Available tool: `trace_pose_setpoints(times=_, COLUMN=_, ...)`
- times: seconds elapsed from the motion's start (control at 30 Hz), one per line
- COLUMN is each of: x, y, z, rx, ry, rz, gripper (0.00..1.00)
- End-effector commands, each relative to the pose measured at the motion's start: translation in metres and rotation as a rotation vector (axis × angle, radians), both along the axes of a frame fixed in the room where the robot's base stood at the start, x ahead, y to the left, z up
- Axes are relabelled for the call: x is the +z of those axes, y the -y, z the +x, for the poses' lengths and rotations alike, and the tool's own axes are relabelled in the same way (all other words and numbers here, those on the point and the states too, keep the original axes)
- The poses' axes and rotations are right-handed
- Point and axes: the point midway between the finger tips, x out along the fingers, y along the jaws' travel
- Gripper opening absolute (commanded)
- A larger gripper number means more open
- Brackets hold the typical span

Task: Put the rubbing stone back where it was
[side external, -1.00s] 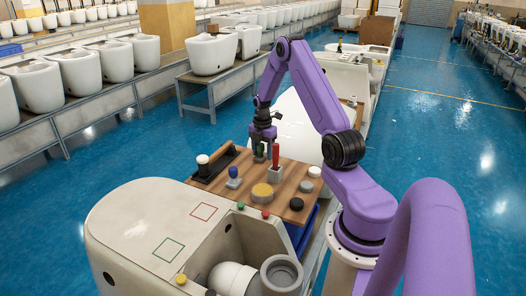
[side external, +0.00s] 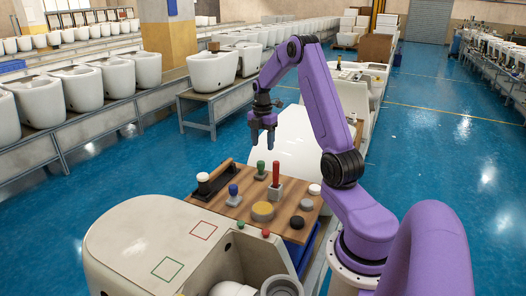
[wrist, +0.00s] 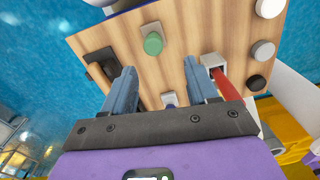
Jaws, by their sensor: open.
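My gripper (side external: 262,136) is open and empty, raised above the far side of the wooden board (side external: 235,213); its two blue-grey fingers also show in the wrist view (wrist: 160,70). A green-handled tool (side external: 261,169) with a grey base stands upright on the board below it, apart from the fingers; it also shows in the wrist view (wrist: 153,43). A grey round puck (side external: 306,204) lies at the board's right side, between a white puck (side external: 314,189) and a black puck (side external: 297,222). I cannot tell for sure which item is the rubbing stone.
The board also holds a red-handled tool (side external: 276,175), a blue-handled tool (side external: 233,194), a yellow round pad (side external: 262,211) and a black tool with a wooden handle (side external: 216,178). A white ceramic body (side external: 150,235) with red and green squares stands in front.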

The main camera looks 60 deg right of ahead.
Motion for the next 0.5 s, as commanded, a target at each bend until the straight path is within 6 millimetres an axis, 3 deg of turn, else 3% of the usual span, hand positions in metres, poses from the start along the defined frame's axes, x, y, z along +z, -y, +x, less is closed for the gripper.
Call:
trace_pose_setpoints(times=0.13, x=0.009, y=-0.011, z=0.005, rx=0.001, ry=0.001, rz=-0.001, gripper=0.58)
trace_pose_setpoints(times=0.23, x=0.016, y=-0.040, z=0.014, rx=-0.008, ry=0.004, rz=-0.003, gripper=0.58)
trace_pose_setpoints(times=0.37, x=0.030, y=-0.102, z=0.025, rx=-0.035, ry=0.008, rz=-0.007, gripper=0.58)
trace_pose_setpoints(times=0.5, x=0.044, y=-0.174, z=0.023, rx=-0.073, ry=0.014, rz=-0.008, gripper=0.58)
